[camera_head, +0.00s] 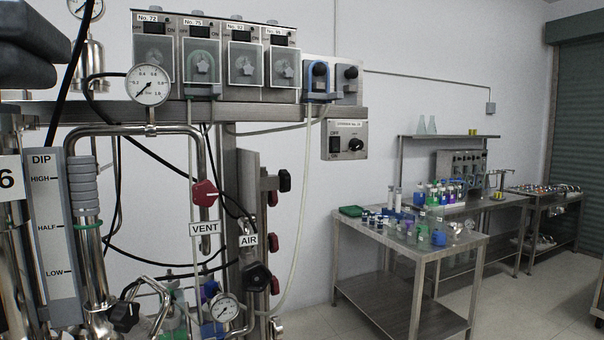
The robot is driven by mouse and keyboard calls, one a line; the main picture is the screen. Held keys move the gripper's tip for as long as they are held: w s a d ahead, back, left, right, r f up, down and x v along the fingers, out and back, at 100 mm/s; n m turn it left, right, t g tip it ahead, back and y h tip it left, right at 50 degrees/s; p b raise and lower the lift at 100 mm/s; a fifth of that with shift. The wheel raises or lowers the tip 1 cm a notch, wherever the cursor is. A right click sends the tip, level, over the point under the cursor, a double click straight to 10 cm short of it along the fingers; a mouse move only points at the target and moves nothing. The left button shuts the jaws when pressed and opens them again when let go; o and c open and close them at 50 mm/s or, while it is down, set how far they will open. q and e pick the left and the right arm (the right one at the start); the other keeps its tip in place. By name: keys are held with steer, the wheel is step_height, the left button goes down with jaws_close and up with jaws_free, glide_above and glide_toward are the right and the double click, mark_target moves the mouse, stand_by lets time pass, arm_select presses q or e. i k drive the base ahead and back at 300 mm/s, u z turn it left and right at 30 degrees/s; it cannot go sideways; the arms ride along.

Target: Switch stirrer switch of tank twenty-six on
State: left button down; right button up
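A grey switch box (345,139) hangs below the right end of the steel rail. It has a small label on top that is too small to read surely, OFF above ON at its left, and a black rotary knob (355,145). I cannot tell surely which way the knob points. At the far left edge, a cut-off white plate (9,186) shows a "6"; the rest of its number is outside the view. Neither of my grippers can be made out in the head view.
Above the rail, a row of covered ON switches (200,66) includes labels No. 72 and No. 75. Pipes, a pressure gauge (148,85), a red VENT valve (205,193) and a black AIR valve (256,277) crowd the left. A steel table (440,250) with bottles stands right.

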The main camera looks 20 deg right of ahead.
mark_target(335, 142)
steer(key=k, duration=1.35)
steer(key=z, duration=0.35)
steer(key=i, duration=0.4)
steer(key=z, duration=0.7)
steer(key=i, duration=0.75)
steer(key=u, duration=0.65)
steer(key=i, duration=0.5)
steer(key=u, duration=0.6)
